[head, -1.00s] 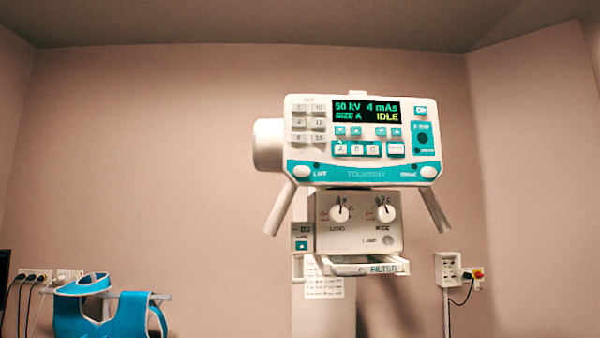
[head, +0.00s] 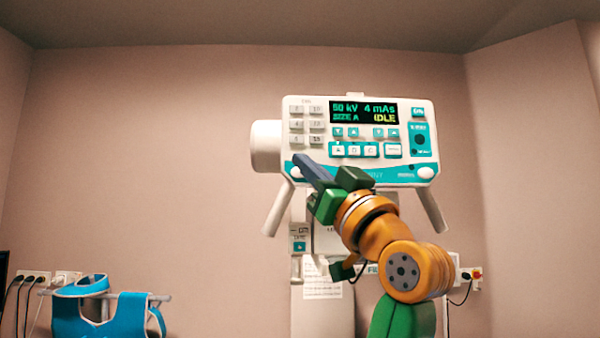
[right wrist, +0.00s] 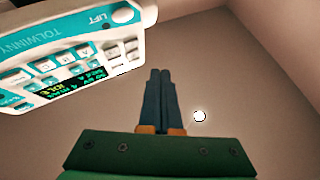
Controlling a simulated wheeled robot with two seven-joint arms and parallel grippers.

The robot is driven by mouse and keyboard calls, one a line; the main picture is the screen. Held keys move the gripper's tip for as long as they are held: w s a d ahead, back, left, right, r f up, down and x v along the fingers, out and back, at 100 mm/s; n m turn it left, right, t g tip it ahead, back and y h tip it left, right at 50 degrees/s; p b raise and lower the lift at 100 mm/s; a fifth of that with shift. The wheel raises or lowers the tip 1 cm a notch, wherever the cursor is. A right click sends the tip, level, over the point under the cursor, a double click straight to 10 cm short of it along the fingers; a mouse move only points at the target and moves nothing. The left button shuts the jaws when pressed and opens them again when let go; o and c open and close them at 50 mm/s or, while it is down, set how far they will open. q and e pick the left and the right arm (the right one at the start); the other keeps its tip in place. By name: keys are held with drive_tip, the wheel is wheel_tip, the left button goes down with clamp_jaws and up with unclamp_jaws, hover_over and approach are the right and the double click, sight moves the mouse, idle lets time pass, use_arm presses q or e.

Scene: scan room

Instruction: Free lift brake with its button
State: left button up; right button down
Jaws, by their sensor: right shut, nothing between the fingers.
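The white and teal control unit (head: 405,152) hangs at the centre of the head view, its display (head: 364,112) reading 50 kV, 4 mAs, SIZE A, IDLE. The white round button beside the LIFT label (head: 296,172) is at its lower left corner. The LIFT button (right wrist: 122,15) also shows at the top of the right wrist view. My right gripper (head: 299,158) is shut and empty. Its blue-grey fingertips appear just above the LIFT button in the head view; contact cannot be told. In the wrist view the fingertips (right wrist: 160,72) appear apart from the button. My left gripper is not in view.
A second white button (head: 426,173) is at the panel's lower right. My right arm hides most of the knob box below. A blue apron (head: 80,315) hangs at the lower left. A wall box (head: 453,270) is at the right. Open space lies left of the unit.

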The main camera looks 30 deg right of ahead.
drive_tip(key=shift+w, duration=0.15)
drive_tip(key=w+d+p, duration=0.4)
drive_tip(key=w+p, duration=0.1)
drive_tip(key=w, duration=0.2)
drive_tip(key=shift+w+d, duration=0.15)
drive_tip(key=shift+d, duration=0.2)
drive_tip(key=shift+w+p, duration=0.1)
drive_tip(key=shift+p, duration=0.25)
idle(1.6)
drive_tip(key=shift+w+d, duration=0.2)
drive_tip(key=shift+w, duration=0.05)
